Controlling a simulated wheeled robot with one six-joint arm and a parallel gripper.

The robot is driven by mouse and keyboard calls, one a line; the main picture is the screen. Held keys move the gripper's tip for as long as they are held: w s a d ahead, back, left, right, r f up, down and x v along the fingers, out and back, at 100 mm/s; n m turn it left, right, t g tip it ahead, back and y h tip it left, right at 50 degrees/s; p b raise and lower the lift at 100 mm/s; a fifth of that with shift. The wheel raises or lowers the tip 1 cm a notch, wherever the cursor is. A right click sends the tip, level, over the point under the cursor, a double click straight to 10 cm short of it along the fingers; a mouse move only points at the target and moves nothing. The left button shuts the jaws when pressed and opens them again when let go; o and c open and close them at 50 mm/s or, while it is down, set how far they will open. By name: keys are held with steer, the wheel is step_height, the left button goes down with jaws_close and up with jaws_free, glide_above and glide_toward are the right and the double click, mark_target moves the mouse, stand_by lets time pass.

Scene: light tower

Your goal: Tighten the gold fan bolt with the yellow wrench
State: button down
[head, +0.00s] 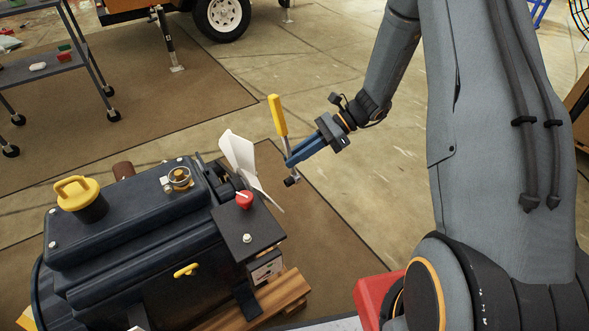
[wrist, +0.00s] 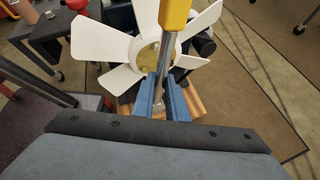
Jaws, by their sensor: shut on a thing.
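My gripper (head: 290,162) is shut on the metal shaft of the yellow wrench (head: 278,116). Its yellow handle points up and its dark head hangs below my fingers. In the wrist view my blue fingers (wrist: 158,95) pinch the shaft, and the yellow handle (wrist: 174,13) rises toward the top. The white fan (head: 239,158) is on the engine's end, left of my gripper. In the wrist view the fan (wrist: 100,45) lies behind the wrench, with a gold round part (wrist: 146,52) at its hub. The shaft partly covers the hub, so I cannot tell whether the wrench touches the bolt.
The dark engine (head: 140,240) has a yellow cap (head: 78,194) and a red knob (head: 244,200) on top. It rests on wooden beams (head: 262,305). A grey wheeled cart (head: 45,68) stands at the upper left. Open floor lies behind my gripper.

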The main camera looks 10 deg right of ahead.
mark_target(290, 182)
steer(key=shift+f+m+y+b, duration=0.3)
steer(key=shift+f+y+b, duration=0.2)
steer(key=shift+f+y, duration=0.25)
steer(key=shift+r+p, duration=0.15)
steer(key=shift+p, duration=0.25)
steer(key=s+n+t+y, duration=0.1)
steer(key=s+n, duration=0.1)
steer(key=s+a+f+n+t+y, duration=0.1)
steer(key=s, duration=0.1)
steer(key=s+a+n+t+y, duration=0.1)
steer(key=s+n, duration=0.1)
steer(key=shift+s+a+f+n+t, duration=0.2)
steer(key=shift+s+f+n+t, duration=0.1)
steer(key=shift+s+f, duration=0.1)
steer(key=shift+a+r, duration=0.2)
steer(key=shift+p, duration=0.6)
stand_by(1.0)
